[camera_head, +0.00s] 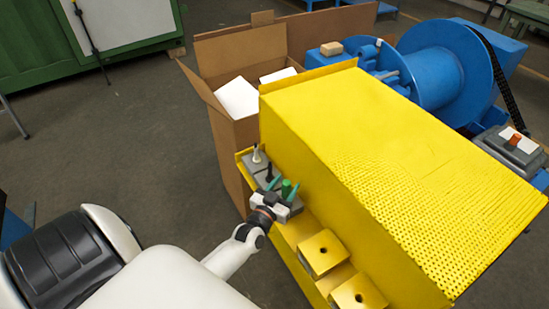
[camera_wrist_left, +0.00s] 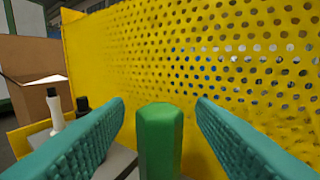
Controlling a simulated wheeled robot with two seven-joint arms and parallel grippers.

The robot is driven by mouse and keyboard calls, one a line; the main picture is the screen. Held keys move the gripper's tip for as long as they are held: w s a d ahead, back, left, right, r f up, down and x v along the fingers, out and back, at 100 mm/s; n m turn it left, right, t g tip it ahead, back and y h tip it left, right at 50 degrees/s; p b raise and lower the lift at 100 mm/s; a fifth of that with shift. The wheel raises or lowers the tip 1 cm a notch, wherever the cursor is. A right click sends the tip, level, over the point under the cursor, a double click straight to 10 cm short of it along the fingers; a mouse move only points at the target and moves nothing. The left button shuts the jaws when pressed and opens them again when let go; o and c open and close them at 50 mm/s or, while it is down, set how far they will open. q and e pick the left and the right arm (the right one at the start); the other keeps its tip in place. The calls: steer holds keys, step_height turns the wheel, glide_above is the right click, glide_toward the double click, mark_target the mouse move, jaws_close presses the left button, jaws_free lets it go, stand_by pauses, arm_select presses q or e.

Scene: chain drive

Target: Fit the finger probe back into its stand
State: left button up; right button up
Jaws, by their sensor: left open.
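A green hexagonal piece (camera_wrist_left: 160,140), perhaps the finger probe's handle, stands upright between the teal fingers of my left gripper (camera_wrist_left: 160,103). The fingers are open, with a gap on both sides of it. In the head view the green piece (camera_head: 287,186) rises above a grey block on the yellow ledge, with my left gripper (camera_head: 282,188) around it. Its lower end is hidden. Two yellow blocks, each with a dark hole, sit farther along the ledge: one nearer (camera_head: 323,252), one at the bottom (camera_head: 357,292). I cannot tell which holder is the probe's stand. My right gripper is out of view.
A perforated yellow guard (camera_head: 330,120) rises behind the ledge. An open cardboard box (camera_head: 228,150) stands close on the left. A blue drum (camera_head: 435,65) lies beyond.

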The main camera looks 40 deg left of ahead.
arm_select(q)
steer(key=s+d, duration=0.1)
steer(key=s, duration=0.7)
steer(key=shift+s, duration=0.4)
steer(key=shift+d, duration=0.15)
